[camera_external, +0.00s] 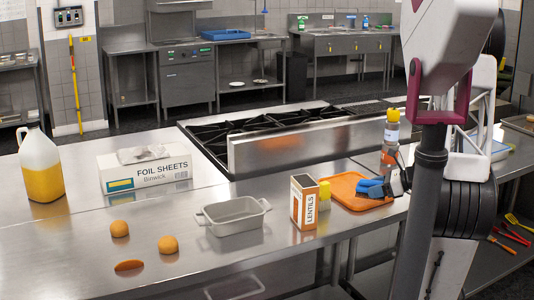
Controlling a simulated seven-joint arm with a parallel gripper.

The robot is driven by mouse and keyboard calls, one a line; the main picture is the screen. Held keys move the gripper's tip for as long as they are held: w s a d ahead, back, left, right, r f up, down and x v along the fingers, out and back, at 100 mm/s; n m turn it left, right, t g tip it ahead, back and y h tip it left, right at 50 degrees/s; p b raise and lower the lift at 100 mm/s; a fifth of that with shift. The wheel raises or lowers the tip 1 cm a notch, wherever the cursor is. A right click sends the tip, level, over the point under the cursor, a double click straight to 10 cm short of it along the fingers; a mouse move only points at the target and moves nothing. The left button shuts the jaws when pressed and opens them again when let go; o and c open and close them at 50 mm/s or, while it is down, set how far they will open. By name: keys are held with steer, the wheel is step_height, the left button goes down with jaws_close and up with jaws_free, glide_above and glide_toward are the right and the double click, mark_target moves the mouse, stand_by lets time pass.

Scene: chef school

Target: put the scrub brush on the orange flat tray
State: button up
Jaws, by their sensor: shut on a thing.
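The orange flat tray (345,183) lies on the steel counter, right of the lentils box. A blue thing that looks like the scrub brush (368,186) is over the tray's right part. My gripper (393,185) comes in from the right and is shut on the brush's right end. I cannot tell whether the brush touches the tray or is held just above it. My arm hides the area to the right of the gripper.
The lentils box (304,202) and a yellow item (324,193) stand at the tray's left edge. A bottle (390,140) stands behind the gripper. A grey baking dish (234,217) is farther left. The stove (290,138) is behind. The counter's front edge is close to the tray.

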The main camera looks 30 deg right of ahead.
steer(key=shift+w, duration=0.1)
stand_by(0.3)
steer(key=w+d, duration=0.1)
steer(key=w, duration=0.4)
steer(key=w+d+f, duration=0.1)
steer(key=w+d, duration=0.1)
steer(key=w, duration=0.3)
steer(key=w+d, duration=0.2)
steer(key=w, duration=0.3)
steer(key=shift+d+f, duration=0.2)
steer(key=shift+f, duration=0.1)
steer(key=shift+f, duration=0.1)
steer(key=shift+f, duration=1.65)
steer(key=shift+f, duration=0.1)
steer(key=o, duration=1)
steer(key=shift+c, duration=0.2)
steer(key=shift+s, duration=0.1)
steer(key=shift+v, duration=6.05)
